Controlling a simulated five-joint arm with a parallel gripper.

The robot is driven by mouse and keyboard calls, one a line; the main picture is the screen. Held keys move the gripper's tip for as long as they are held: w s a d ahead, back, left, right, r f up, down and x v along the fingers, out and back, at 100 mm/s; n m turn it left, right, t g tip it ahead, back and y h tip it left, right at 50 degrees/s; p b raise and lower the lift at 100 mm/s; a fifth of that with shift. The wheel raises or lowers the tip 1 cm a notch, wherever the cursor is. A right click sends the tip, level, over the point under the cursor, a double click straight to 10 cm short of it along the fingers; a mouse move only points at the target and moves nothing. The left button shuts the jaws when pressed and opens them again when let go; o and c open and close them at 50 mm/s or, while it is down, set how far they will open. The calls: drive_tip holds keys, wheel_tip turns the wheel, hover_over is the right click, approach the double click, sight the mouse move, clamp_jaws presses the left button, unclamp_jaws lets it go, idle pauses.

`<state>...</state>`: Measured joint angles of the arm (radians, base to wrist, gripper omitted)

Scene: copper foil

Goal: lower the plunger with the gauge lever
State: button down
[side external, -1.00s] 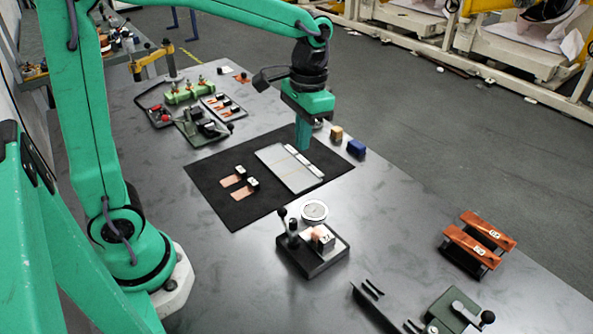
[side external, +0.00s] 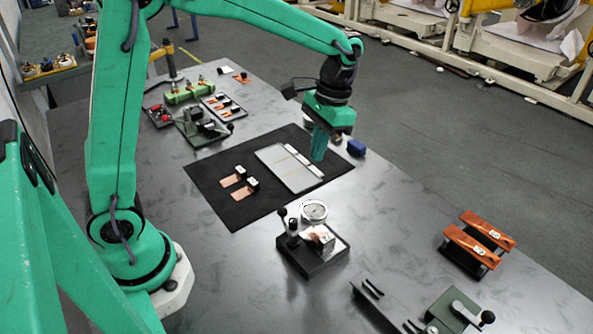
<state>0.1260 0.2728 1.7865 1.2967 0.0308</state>
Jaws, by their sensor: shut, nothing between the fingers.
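The gauge (side external: 314,211) has a round pale dial and stands at the back of a black block base (side external: 314,262) on the table. A lever with a black ball knob (side external: 282,213) rises at the left of this base. A small metal block with a coppery face (side external: 318,237) sits on the base under the dial; the plunger itself is too small to make out. My gripper (side external: 319,158) is shut and empty. It points down over the far right part of the black mat, behind and apart from the gauge.
A black mat (side external: 225,200) carries a grey plate (side external: 285,170) and two copper pieces with blocks (side external: 240,188). A blue block (side external: 357,148) lies beyond the mat. Orange-brown bars (side external: 480,237) and a green lever fixture (side external: 455,310) stand at the right. Table between gauge and bars is clear.

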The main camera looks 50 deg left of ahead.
approach(284, 208)
drive_tip(key=w+f, duration=0.4)
drive_tip(key=f, duration=0.2)
drive_tip(key=shift+s+f, duration=0.2)
drive_tip(key=shift+s, duration=0.45)
drive_tip(key=shift+s+f, duration=0.25)
drive_tip(key=shift+s, duration=0.35)
drive_tip(key=shift+s+f, duration=0.2)
drive_tip(key=shift+s, duration=0.45)
drive_tip(key=shift+s+a+n, duration=0.25)
drive_tip(key=shift+s+n, duration=0.1)
drive_tip(key=shift+n, duration=0.25)
drive_tip(key=shift+s+a+n, duration=0.25)
drive_tip(key=shift+s+n, duration=0.3)
drive_tip(key=shift+n, duration=0.35)
drive_tip(key=n, duration=0.1)
drive_tip(key=s+n, duration=0.1)
drive_tip(key=shift+s+a+n, duration=0.2)
drive_tip(key=shift+s+n, duration=0.1)
drive_tip(key=shift+s, duration=0.5)
